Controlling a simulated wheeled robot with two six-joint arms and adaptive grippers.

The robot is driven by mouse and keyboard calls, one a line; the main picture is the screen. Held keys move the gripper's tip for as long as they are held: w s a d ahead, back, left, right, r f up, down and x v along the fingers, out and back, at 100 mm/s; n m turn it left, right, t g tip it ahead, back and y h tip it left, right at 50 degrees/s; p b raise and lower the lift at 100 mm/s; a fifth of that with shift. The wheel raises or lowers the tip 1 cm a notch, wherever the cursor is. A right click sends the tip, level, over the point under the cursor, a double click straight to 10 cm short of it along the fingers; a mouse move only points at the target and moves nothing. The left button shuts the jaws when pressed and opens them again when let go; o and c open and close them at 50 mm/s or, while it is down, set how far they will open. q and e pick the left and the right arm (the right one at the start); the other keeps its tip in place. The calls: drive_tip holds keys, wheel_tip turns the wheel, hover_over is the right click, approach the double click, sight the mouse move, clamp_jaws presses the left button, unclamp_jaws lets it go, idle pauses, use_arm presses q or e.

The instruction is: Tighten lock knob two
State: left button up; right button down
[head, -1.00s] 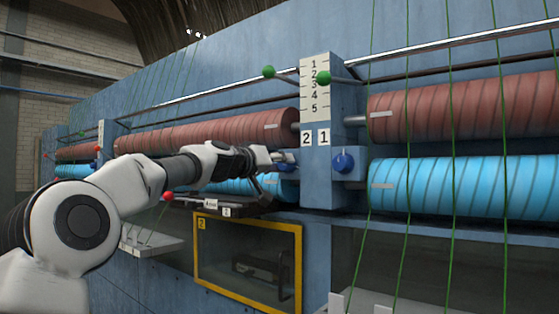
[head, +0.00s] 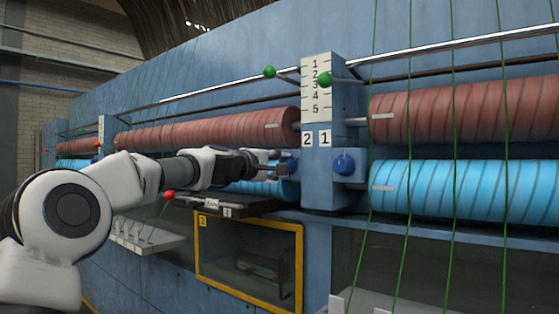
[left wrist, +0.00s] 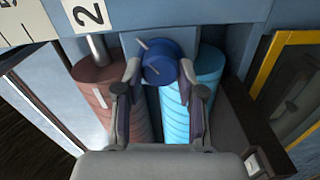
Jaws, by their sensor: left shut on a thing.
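In the head view my left gripper (head: 278,165) comes in from the left at the post and hides most of this knob. The other blue knob, by plate 1 (head: 325,137), is at the post's right side (head: 344,164). My right gripper is not in view.
Red-brown rollers (head: 440,107) and blue rollers (head: 440,187) run along the machine on both sides of the post (head: 319,185). Green-tipped levers (head: 269,72) stand above. A dark ledge (head: 240,207) and a yellow-framed window (head: 250,260) lie below my left gripper. Green threads hang in front.

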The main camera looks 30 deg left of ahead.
use_arm(q)
drive_tip(key=n, duration=0.2)
drive_tip(key=n+p, duration=0.1)
drive_tip(key=n, duration=0.2)
drive_tip(key=shift+s+a+r+n, duration=0.1)
drive_tip(key=shift+r+n, duration=0.2)
drive_tip(key=shift+r, duration=0.1)
drive_tip(key=n+p, duration=0.1)
drive_tip(key=n, duration=0.2)
drive_tip(key=shift+n, duration=0.3)
drive_tip(key=shift+n+p, duration=0.35)
drive_tip(key=shift+n, duration=0.15)
drive_tip(key=o, duration=1.1)
drive_tip(key=shift+o, duration=0.2)
drive_tip(key=shift+f, duration=0.15)
